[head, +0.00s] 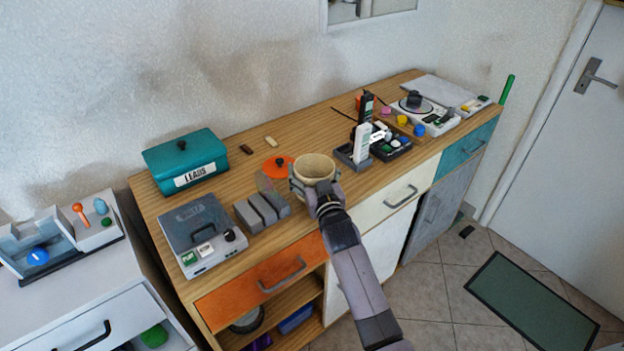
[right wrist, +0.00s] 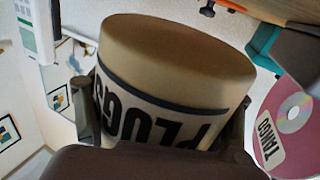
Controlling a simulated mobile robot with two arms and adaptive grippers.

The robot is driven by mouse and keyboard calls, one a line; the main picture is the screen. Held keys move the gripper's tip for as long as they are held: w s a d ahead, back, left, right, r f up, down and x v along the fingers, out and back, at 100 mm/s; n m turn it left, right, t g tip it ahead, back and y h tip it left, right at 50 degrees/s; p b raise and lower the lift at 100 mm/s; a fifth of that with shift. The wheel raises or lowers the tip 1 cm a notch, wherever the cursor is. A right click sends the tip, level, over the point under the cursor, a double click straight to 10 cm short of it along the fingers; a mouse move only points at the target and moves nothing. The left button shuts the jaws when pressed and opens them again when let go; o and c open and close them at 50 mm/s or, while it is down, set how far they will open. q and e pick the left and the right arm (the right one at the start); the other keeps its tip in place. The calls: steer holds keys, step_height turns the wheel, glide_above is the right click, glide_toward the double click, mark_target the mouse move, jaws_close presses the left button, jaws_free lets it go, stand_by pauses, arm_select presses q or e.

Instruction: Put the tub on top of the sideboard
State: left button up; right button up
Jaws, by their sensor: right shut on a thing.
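The tub is upright, at the front edge of the sideboard (head: 235,140), which has a wooden top and coloured drawers. I cannot tell whether its base touches the top. My left gripper is not in view.
A teal "LEADS" box (head: 184,160) stands at the back left. The wood behind the tub is mostly clear.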

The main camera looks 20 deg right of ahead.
mark_target(310, 175)
steer(key=shift+f, duration=1.5)
steer(key=shift+f, duration=0.2)
steer(key=o, duration=1.1)
steer(key=shift+c, duration=0.2)
steer(key=shift+r, duration=0.15)
